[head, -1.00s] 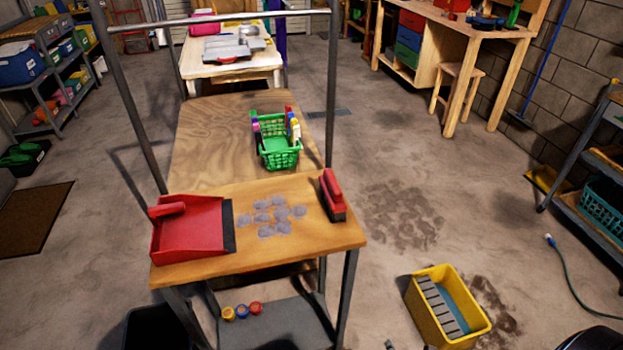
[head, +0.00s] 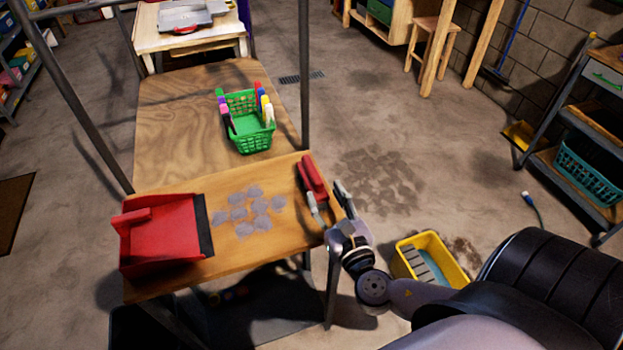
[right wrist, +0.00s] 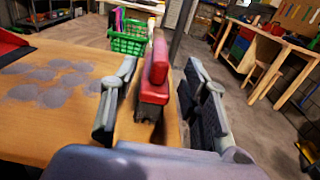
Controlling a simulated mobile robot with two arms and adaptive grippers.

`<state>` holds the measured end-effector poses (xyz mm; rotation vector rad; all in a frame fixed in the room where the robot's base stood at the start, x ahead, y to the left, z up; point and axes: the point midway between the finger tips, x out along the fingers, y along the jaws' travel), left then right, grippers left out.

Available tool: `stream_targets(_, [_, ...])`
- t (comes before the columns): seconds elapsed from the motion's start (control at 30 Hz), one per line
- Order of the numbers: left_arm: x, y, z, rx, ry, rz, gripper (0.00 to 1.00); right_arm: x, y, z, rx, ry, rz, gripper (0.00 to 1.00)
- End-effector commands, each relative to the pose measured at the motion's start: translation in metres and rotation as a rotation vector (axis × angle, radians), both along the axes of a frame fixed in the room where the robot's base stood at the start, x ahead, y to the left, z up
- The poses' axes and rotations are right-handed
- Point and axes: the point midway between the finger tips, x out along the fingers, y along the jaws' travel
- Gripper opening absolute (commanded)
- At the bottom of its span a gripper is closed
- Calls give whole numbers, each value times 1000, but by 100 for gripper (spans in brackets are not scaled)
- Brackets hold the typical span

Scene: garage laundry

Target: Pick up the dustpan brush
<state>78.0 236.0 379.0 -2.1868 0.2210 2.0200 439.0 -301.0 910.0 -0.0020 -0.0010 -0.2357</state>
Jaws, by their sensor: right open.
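The dustpan brush (head: 312,179) has a red handle and dark bristles. It lies at the right end of the near wooden table (head: 180,281). My right gripper (head: 328,205) is open at the table's right edge, at the brush's near end. In the right wrist view the brush (right wrist: 154,82) stands between the two spread fingers of the gripper (right wrist: 158,105), with a gap visible on each side. My left gripper is not in view.
A red dustpan (head: 160,235) lies at the table's left end, with grey dust patches (head: 245,210) beside it. A yellow bucket (head: 447,255) is on the floor at right. A metal frame post (head: 304,80) rises behind the brush.

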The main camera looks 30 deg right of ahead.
Motion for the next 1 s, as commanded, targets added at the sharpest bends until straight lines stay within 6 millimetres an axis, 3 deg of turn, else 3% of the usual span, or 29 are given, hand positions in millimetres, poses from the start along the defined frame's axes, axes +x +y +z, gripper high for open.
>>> stream_targets(0.2, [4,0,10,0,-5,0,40,40,-9,2,1,-2,-1,42])
stream_targets(0.47, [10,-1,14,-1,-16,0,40,58,-14,1,2,0,0,42])
stream_targets(0.7, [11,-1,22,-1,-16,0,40,92,-24,-1,1,-1,-1,42])
stream_targets(1.0, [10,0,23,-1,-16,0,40,103,-27,-3,2,1,0,42])
